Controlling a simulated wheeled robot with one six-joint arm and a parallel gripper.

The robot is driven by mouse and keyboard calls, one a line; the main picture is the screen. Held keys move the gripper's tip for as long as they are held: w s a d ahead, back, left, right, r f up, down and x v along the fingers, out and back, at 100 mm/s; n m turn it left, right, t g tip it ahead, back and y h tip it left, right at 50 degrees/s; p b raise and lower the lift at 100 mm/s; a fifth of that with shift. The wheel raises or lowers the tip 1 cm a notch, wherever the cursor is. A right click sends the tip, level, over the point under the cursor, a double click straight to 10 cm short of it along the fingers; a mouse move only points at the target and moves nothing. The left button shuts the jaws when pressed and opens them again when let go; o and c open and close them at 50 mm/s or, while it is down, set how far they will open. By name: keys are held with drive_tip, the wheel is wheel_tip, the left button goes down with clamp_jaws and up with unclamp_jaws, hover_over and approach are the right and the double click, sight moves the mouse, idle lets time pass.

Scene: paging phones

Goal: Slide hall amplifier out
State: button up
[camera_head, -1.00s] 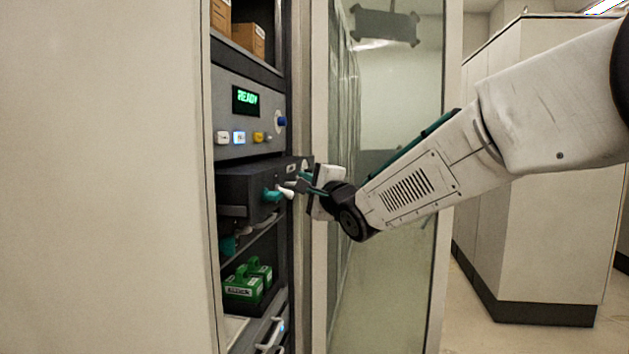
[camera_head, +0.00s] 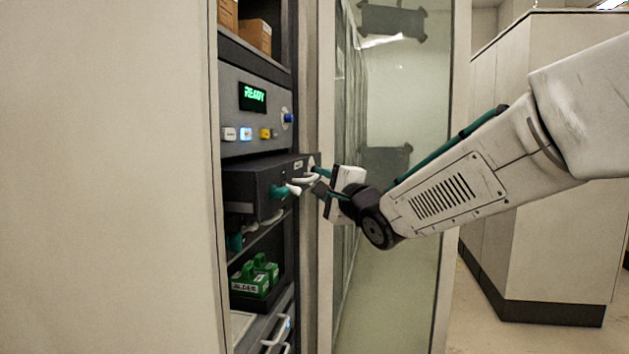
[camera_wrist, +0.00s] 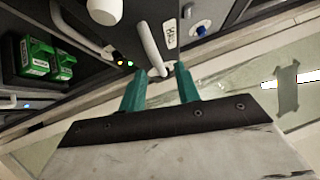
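The hall amplifier (camera_head: 255,186) is a dark box in the rack, and its front stands out past the panel above it. A white bar handle (camera_head: 306,179) is on its front; it also shows in the wrist view (camera_wrist: 151,48) beside a small white label. My gripper (camera_head: 319,182) is in front of the handle. In the wrist view its two teal fingers (camera_wrist: 163,72) are apart, with the near end of the handle at the gap between their tips. The gap is wider than the bar. Whether a finger touches it cannot be told.
Above is a grey panel with a green READY display (camera_head: 252,97). Green labelled blocks (camera_head: 254,276) sit on a shelf below. A glass door (camera_head: 395,200) stands open to the right, close behind my gripper. A pale cabinet (camera_head: 545,170) stands further right.

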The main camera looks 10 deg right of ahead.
drive_tip(key=v, duration=0.4)
drive_tip(key=s+d+f+n+g+h, duration=0.3)
drive_tip(key=s+f+n+g, duration=0.1)
drive_tip(key=f, duration=0.4)
drive_tip(key=s+d+f+n+g+h, duration=0.3)
drive_tip(key=s+d+f+n+g, duration=0.1)
drive_tip(key=f, duration=0.3)
drive_tip(key=s+f+n+g, duration=0.2)
drive_tip(key=s+n+g, duration=0.2)
drive_tip(key=s, duration=1)
drive_tip(key=s+f+n+g, duration=0.3)
drive_tip(key=s+n+g, duration=0.1)
drive_tip(key=s, duration=1)
drive_tip(key=shift+g, duration=0.7)
